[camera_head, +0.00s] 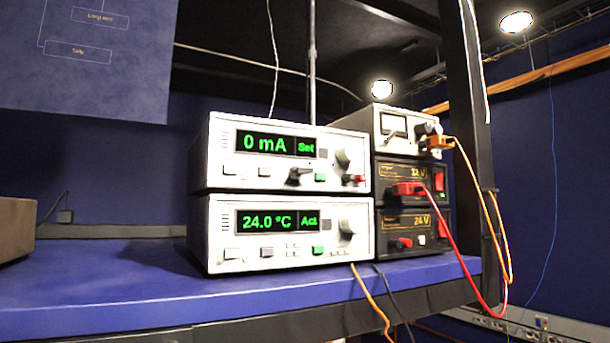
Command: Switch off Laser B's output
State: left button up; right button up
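Two white instruments are stacked on the blue shelf. The upper unit (220,150) shows "0 mA" and "Set" in green on its display (268,144). It has white buttons, a green button (320,177), a black knob or switch (298,176), a grey dial (343,158) and a red plug or connector (352,180). The lower unit (222,235) shows "24.0 °C" and "Act". It has a green button (318,249) and a grey dial (346,227). I see no readable "Laser B" label. Neither of my grippers is in view.
To the right stand a white analogue-meter unit (373,120) and black 12 V (394,174) and 24 V (393,225) supplies, with red and orange cables hanging in front. A dark post (468,100) rises beside them. The blue shelf (110,290) is clear at front left.

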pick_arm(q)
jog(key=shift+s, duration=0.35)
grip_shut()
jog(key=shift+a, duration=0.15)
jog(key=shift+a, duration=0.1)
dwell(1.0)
